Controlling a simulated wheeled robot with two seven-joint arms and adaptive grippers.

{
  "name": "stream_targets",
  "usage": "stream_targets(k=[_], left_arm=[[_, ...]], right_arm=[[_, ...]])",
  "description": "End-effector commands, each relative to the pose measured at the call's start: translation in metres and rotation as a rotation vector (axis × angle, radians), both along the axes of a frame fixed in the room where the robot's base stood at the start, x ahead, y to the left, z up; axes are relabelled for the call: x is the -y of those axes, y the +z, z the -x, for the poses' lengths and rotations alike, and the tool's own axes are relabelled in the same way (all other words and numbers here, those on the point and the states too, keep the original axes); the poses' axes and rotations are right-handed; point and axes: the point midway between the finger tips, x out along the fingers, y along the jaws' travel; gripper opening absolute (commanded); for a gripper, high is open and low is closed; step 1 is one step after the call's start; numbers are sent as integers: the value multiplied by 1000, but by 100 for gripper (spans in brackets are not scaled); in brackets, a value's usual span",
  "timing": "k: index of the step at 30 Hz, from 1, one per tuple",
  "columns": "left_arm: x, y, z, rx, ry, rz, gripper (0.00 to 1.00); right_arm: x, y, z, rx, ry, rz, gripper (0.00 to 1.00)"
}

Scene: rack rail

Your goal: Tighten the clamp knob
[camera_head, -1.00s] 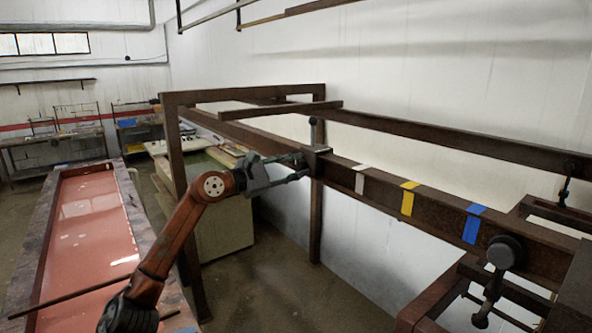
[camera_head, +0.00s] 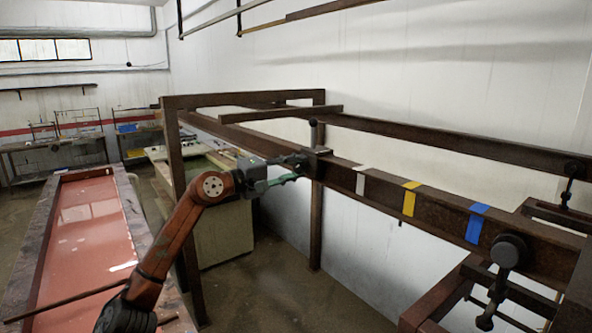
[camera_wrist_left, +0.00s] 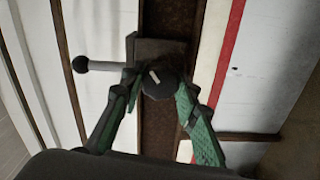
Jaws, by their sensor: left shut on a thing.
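The clamp (camera_head: 318,151) is a dark block on the brown rail, with an upright ball-ended lever (camera_head: 313,133). In the left wrist view the round, dark clamp knob (camera_wrist_left: 160,84) has a pale mark on its face. My left gripper (camera_head: 300,166) reaches the clamp from the left. In the wrist view its green-padded fingers stand on both sides of the knob and are shut on it. In the head view the fingers mostly hide the knob. My right gripper is not in view.
The rail (camera_head: 385,188) carries white, yellow and blue tape (camera_head: 475,224) to the right of the clamp. Another dark round knob (camera_head: 508,251) is farther right. A frame post (camera_head: 184,200) stands behind my left arm. A trough with a red surface (camera_head: 85,230) is at left.

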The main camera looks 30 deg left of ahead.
Motion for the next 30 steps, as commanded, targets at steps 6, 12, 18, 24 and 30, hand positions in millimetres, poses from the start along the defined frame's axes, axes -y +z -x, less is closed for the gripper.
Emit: stream_targets(k=[6, 12, 18, 24, 30], left_arm=[[0, 0, 0, 64, 0, -155, 4], [0, 0, 0, 106, 0, -259, 4], [0, -1, 0, 129, 0, -318, 4], [1, -1, 0, 138, -1, -339, 4], [1, -1, 0, 138, -1, -341, 4]], right_arm=[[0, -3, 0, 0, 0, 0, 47], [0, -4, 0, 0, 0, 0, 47], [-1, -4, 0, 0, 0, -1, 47], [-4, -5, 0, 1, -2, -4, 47], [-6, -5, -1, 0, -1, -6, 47]])
